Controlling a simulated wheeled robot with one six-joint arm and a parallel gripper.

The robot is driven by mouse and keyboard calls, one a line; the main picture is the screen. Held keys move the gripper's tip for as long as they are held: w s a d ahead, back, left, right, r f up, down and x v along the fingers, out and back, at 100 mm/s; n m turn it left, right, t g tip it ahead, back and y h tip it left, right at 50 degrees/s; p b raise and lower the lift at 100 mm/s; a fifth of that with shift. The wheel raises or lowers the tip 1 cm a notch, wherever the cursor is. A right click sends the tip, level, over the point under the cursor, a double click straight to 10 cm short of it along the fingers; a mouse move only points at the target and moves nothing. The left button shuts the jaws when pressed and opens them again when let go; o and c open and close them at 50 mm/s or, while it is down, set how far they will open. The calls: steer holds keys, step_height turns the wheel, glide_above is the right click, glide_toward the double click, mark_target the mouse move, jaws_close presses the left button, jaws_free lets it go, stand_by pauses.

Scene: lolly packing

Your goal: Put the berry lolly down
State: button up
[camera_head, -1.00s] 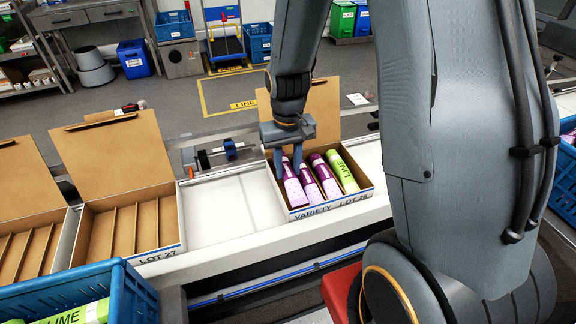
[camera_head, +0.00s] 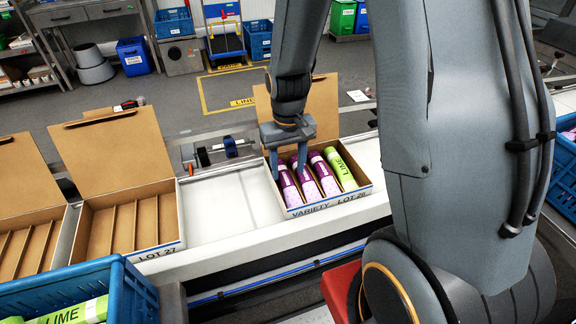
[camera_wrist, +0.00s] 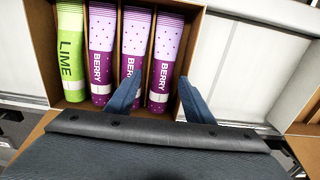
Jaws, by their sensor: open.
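The berry lolly (camera_head: 290,188), purple with a pale dotted end, lies in the leftmost compartment of the variety box (camera_head: 345,203). In the wrist view this lolly (camera_wrist: 165,50) is the rightmost of three berry lollies. My gripper (camera_head: 288,172) is open over it, and the wrist view shows its blue fingers (camera_wrist: 160,98) apart on either side of it. Two more berry lollies (camera_head: 307,186) (camera_head: 325,178) and a green lime lolly (camera_head: 341,170) fill the other compartments. Part of the lolly's far end is hidden by my gripper in the head view.
An empty divided box (camera_head: 133,260), marked lot 27, stands left on the white conveyor, with bare surface (camera_head: 228,205) between. Another empty box (camera_head: 30,245) is further left. A blue crate (camera_head: 130,295) with lime lollies is at the front left. The variety box's raised lid (camera_head: 325,105) stands behind my gripper.

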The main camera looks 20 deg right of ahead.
mark_target(288, 178)
steer(key=shift+r, duration=0.1)
step_height(288, 178, up, 13)
steer(key=b, duration=0.2)
steer(key=s+f+t, duration=0.1)
steer(key=s+f, duration=0.4)
steer(key=s, duration=0.4)
steer(key=shift+s, duration=0.15)
steer(key=shift+f, duration=0.1)
steer(key=shift+c, duration=0.2)
stand_by(0.9)
